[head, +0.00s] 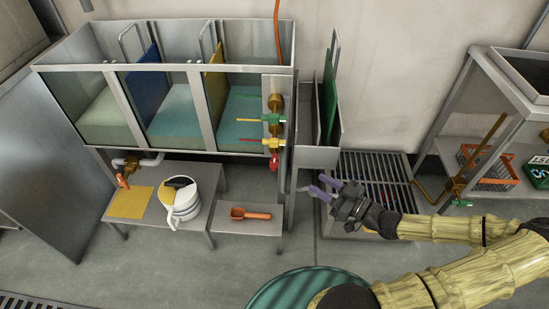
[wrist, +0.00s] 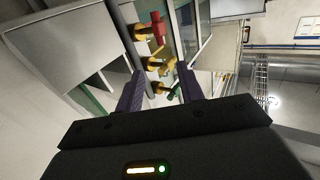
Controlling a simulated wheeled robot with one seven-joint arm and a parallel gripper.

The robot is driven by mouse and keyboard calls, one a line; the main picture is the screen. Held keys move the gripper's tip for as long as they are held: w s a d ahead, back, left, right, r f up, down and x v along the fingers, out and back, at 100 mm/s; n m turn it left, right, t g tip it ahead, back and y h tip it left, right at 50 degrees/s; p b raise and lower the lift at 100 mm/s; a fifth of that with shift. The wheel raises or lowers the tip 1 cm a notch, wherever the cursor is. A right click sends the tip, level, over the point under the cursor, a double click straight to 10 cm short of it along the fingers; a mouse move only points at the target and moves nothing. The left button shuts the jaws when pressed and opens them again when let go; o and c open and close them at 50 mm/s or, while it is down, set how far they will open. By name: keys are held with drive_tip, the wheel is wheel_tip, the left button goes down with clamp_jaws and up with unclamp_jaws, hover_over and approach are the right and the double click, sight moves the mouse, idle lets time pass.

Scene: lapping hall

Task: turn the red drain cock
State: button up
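The red drain cock (head: 274,161) is the lowest of three brass cocks on the right front post of the glass-fronted tank. A yellow-handled cock (head: 270,142) and a green-handled cock (head: 270,119) sit above it. In the wrist view the red cock (wrist: 157,27) shows at the top, beyond the fingertips, with the yellow and green handles below it. My gripper (head: 322,185) is open and empty, with its purple fingers apart. In the head view it is to the right of the red cock and slightly lower, not touching it. The fingers also show in the wrist view (wrist: 160,80).
A metal holder with a green board (head: 330,105) stands right of the tank. A floor grate (head: 375,180) lies under my gripper. A brass pipe valve (head: 455,187) is at the right.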

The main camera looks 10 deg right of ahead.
sight(274, 158)
drive_tip(key=shift+a, duration=0.1)
drive_tip(key=b+x, duration=0.1)
drive_tip(key=x, duration=1.6)
drive_tip(key=shift+w+a, duration=0.2)
clamp_jaws()
